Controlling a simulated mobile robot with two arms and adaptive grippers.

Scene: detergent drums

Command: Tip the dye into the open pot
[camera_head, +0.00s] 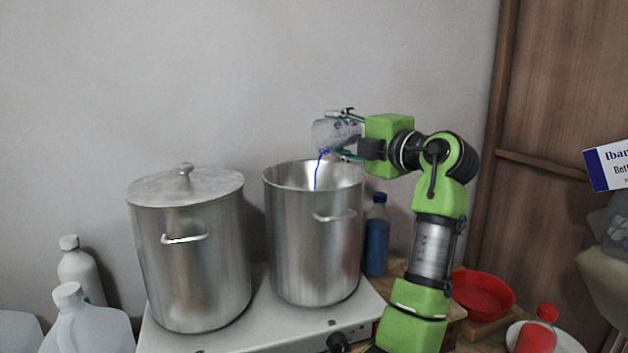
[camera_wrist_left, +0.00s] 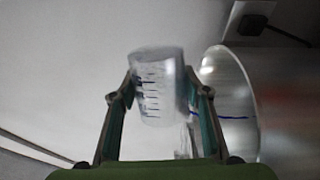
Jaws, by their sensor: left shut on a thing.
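The open pot (camera_head: 314,240), a tall steel pot with a side handle, stands on the white stove, right of a lidded pot (camera_head: 190,250). My left gripper (camera_head: 347,133) is above the open pot's right rim, shut on a clear beaker (camera_head: 326,134). The beaker is tipped over, its mouth toward the pot. A thin blue stream of dye (camera_head: 317,173) runs from it down into the pot. In the left wrist view, the beaker (camera_wrist_left: 157,90) with dark graduation marks is between both fingers, and the pot (camera_wrist_left: 285,100) is at right. The pot's inside bottom is hidden. My right gripper is not in view.
A blue bottle (camera_head: 376,240) stands right of the open pot. A red bowl (camera_head: 482,293) and a red-capped bottle (camera_head: 538,332) are at the lower right. White jugs (camera_head: 88,325) stand at the lower left. A wooden panel (camera_head: 548,230) is at right.

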